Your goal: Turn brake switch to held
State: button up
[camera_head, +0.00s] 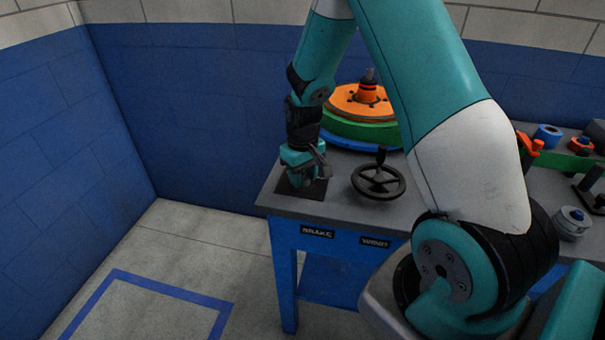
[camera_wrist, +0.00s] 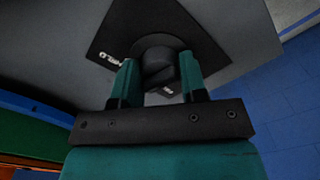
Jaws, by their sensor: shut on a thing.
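The brake switch is a dark round knob (camera_wrist: 158,62) on a black square plate (camera_wrist: 200,45) with partly hidden white lettering. In the head view the plate (camera_head: 316,192) lies on the left front of the grey table, above a front label that seems to read BRAKE. My gripper (camera_wrist: 160,80) points down at the switch, and its two teal fingers are shut on the knob, one on each side. In the head view my gripper (camera_head: 305,172) sits low over the plate and hides the knob. I cannot tell which setting the knob points to.
A black handwheel (camera_head: 378,182) with an upright handle stands just right of the plate. Behind it is a stacked orange and green disc (camera_head: 360,112). Several parts lie at the table's right side. A blue wall is at the left and back.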

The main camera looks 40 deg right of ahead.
aim_at(303, 173)
jog(key=m, duration=0.4)
jog(key=shift+p, duration=0.4)
jog(key=shift+m, duration=2.1)
jog(key=o, duration=0.9)
notch_tip(303, 173, up, 18)
jog(key=shift+f, duration=0.25)
